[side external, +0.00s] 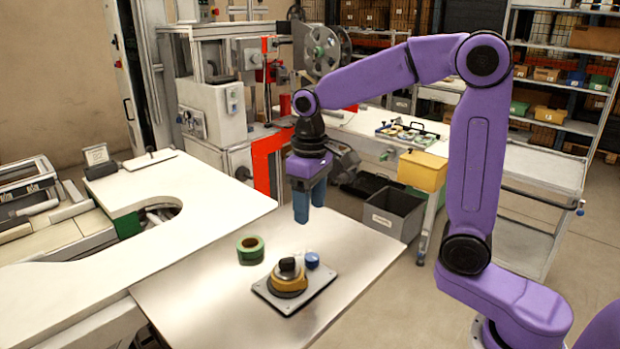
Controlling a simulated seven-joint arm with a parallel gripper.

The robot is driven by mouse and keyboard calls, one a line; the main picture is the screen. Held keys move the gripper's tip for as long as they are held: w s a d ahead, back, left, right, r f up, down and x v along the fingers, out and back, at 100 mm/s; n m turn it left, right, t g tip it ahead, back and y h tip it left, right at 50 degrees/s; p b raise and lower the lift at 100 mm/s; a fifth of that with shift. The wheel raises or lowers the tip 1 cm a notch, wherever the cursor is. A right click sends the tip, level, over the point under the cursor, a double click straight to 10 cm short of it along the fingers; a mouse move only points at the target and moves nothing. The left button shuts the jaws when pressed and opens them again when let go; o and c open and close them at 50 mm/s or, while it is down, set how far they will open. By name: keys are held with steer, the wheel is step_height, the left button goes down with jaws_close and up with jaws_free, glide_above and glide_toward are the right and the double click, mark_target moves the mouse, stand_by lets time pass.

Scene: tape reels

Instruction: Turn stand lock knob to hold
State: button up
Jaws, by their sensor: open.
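A flat grey stand plate (318,296) lies on the metal table. On it sits a round yellow body (290,283) with a black knob-like top (288,266). A small blue knob (312,260) sits at the plate's back right. I cannot tell for sure which of the two is the lock knob, and no hold marking is readable. My gripper (309,212) has blue fingers pointing down. It is open and empty, above and behind the stand, apart from both knobs. The view is too oblique to show the gap between the fingers clearly.
A green tape reel (250,249) lies on the table behind and left of the stand. A white worktop (195,225) with a rounded cut-out adjoins on the left. A grey bin (392,213) stands behind the table's right edge. The table's front left is bare.

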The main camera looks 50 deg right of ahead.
steer(key=shift+r, duration=2.7)
steer(key=s+f+n, duration=0.5)
steer(key=s, duration=0.7)
steer(key=s+d+f+n, duration=0.1)
steer(key=s+f+n, duration=0.3)
steer(key=s, duration=0.9)
steer(key=shift+f+n, duration=0.4)
steer(key=shift+f, duration=0.3)
steer(key=shift+d, duration=0.1)
